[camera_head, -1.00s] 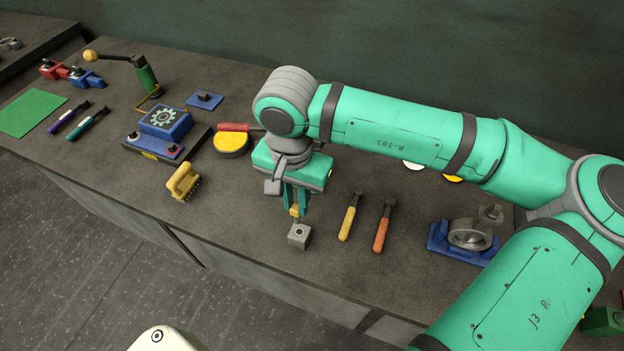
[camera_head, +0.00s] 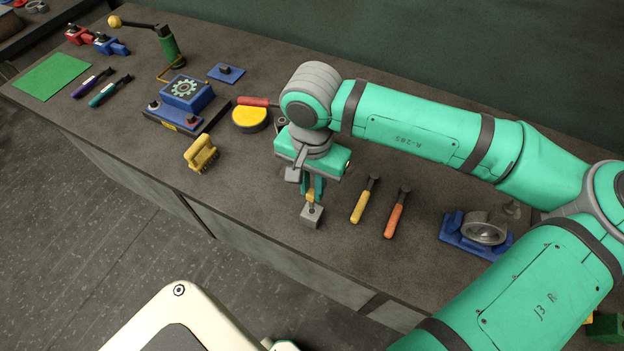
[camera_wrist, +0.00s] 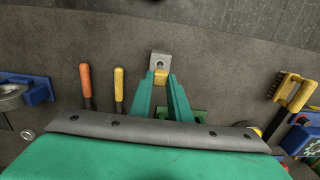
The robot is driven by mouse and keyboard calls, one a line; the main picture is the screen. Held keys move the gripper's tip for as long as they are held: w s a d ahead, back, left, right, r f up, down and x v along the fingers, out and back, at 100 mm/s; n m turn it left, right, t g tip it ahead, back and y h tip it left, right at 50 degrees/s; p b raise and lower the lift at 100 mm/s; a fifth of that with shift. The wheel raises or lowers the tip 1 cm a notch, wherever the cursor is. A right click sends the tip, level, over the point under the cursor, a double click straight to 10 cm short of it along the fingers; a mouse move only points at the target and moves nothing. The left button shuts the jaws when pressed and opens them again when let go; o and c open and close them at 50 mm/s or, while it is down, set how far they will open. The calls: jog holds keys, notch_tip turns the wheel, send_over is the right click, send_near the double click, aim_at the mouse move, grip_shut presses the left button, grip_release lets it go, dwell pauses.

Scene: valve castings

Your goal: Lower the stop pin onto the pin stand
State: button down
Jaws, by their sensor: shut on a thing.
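The stop pin, with a yellow head (camera_head: 310,197), is between the fingers of my gripper (camera_head: 312,188), which is shut on it. Its yellow head also shows in the wrist view (camera_wrist: 160,77). The pin stand is a small grey block (camera_head: 311,218) with a dark hole in its top, near the front edge of the bench. In the wrist view the stand (camera_wrist: 160,58) lies just beyond the fingertips. The pin's lower end appears at or just above the stand's top; I cannot tell if it touches or has entered the hole.
A yellow-handled tool (camera_head: 361,204) and an orange-handled tool (camera_head: 396,217) lie right of the stand. A blue fixture with a grey ring (camera_head: 478,232) is farther right. A yellow brush (camera_head: 201,154) and a round yellow-topped tin (camera_head: 250,117) are left. Bench around the stand is clear.

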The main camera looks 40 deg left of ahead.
aim_at(312, 202)
jog(key=shift+f, duration=0.35)
jog(key=shift+f, duration=0.4)
jog(key=shift+f, duration=0.7)
jog(key=shift+f, duration=0.35)
dwell(0.4)
jog(key=shift+f, duration=1.5)
jog(key=c, duration=1.6)
grip_release()
jog(key=shift+o, duration=0.2)
notch_tip(312, 202, up, 11)
jog(key=shift+f, duration=0.1)
